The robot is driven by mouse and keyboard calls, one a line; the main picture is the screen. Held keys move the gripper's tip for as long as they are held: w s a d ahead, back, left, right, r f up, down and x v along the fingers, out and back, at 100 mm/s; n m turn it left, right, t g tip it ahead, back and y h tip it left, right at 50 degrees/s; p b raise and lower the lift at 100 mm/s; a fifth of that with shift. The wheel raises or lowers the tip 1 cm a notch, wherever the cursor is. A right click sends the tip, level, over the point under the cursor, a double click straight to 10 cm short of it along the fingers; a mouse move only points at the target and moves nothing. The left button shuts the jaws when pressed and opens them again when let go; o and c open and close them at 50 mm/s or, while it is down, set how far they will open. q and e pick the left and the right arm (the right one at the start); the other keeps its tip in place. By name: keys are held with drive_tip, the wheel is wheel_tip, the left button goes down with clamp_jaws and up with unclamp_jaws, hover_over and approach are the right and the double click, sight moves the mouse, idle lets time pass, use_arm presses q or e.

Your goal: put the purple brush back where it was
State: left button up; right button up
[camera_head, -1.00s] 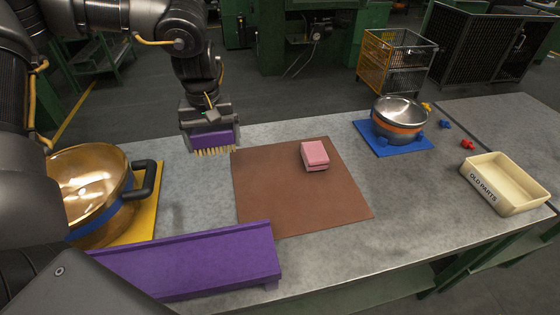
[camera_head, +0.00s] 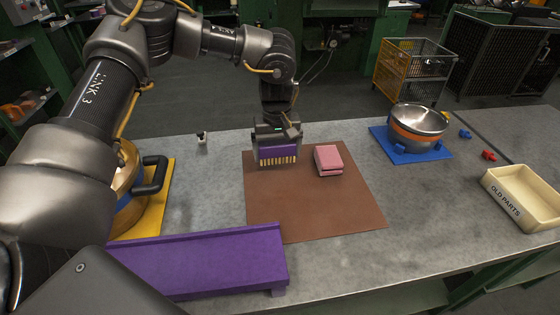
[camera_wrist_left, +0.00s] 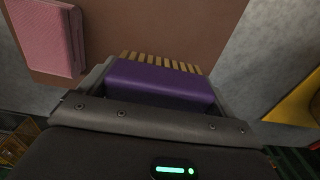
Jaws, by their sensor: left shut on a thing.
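The purple brush (camera_head: 277,153) has a purple block and pale bristles. My left gripper (camera_head: 277,143) is shut on it, bristles down, over the back left part of the brown mat (camera_head: 318,215). In the left wrist view the brush (camera_wrist_left: 160,84) sits between the fingers, its bristles against the mat's brown surface. I cannot tell whether the bristles touch the mat. A pink sponge-like block (camera_head: 328,160) lies on the mat just right of the brush. A purple rack (camera_head: 205,262) stands at the front left of the table. My right gripper is not in view.
A copper pot (camera_head: 128,185) on a yellow mat (camera_head: 158,205) stands at the left, partly behind my arm. A steel pot (camera_head: 418,122) on a blue mat (camera_head: 382,140) stands at the back right. A cream "OLD PARTS" tray (camera_head: 520,200) is at the right. The mat's front is clear.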

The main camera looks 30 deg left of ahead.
sight(281, 162)
use_arm(q)
drive_tip(key=shift+w+d+f, duration=0.25)
drive_tip(key=shift+d+f, duration=0.1)
drive_tip(key=shift+f, duration=0.2)
wheel_tip(281, 162, down, 3)
drive_tip(key=shift+w+d+f+p, duration=0.1)
drive_tip(key=shift+w+p, duration=0.05)
drive_tip(key=shift+p, duration=0.15)
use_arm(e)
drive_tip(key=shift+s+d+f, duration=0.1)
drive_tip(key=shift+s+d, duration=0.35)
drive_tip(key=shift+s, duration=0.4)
use_arm(q)
drive_tip(key=shift+f, duration=0.15)
drive_tip(key=o, duration=0.9)
drive_tip(key=shift+o, duration=0.2)
